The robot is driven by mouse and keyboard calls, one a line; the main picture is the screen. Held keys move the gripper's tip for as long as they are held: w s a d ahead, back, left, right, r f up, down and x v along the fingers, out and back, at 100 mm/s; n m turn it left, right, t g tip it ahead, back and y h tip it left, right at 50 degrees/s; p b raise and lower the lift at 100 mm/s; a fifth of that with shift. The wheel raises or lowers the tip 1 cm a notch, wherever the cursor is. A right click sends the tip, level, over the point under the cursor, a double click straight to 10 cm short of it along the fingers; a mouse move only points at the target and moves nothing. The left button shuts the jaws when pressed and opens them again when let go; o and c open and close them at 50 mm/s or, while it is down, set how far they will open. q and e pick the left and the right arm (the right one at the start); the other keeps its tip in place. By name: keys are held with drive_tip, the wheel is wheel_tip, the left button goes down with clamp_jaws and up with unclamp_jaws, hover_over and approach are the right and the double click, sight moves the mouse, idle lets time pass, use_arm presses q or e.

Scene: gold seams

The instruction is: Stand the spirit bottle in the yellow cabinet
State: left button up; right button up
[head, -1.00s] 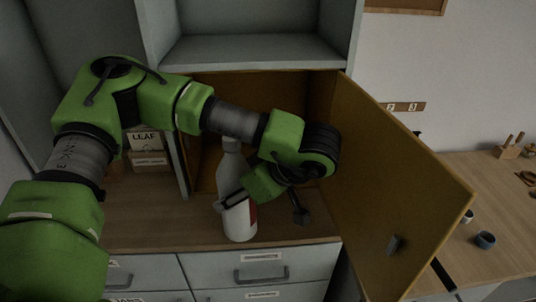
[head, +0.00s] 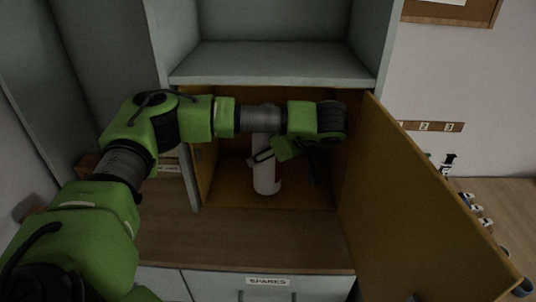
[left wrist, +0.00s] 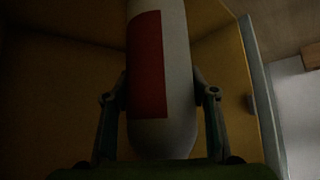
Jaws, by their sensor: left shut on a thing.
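The spirit bottle (head: 266,177) is white and upright, inside the yellow cabinet (head: 300,200) in the head view. My left gripper (head: 264,156) is shut on it, with my arm across the top of the cabinet opening. In the left wrist view the bottle (left wrist: 165,80) shows its red label, and the two fingers of my left gripper (left wrist: 160,105) lie on either side of its lower part. The bottle's base is near the cabinet floor; I cannot tell if it touches. The bottle's top is partly hidden by my arm. My right gripper is not in view.
The cabinet's yellow door (head: 420,205) stands open to the right. A grey shelf (head: 270,64) is above the opening. The wooden counter (head: 240,240) in front is clear. Small cups (head: 478,210) stand on a table at the right.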

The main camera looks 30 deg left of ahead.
use_arm(q)
drive_tip(key=w+a+f+p, duration=0.2)
drive_tip(key=w, duration=0.1)
drive_tip(key=shift+f, duration=0.2)
drive_tip(key=shift+w+f, duration=0.1)
drive_tip(key=shift+f, duration=0.2)
drive_tip(key=o, duration=1.9)
drive_tip(key=shift+f, duration=0.15)
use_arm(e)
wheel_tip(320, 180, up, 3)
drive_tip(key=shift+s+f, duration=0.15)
use_arm(q)
drive_tip(key=shift+d, duration=0.1)
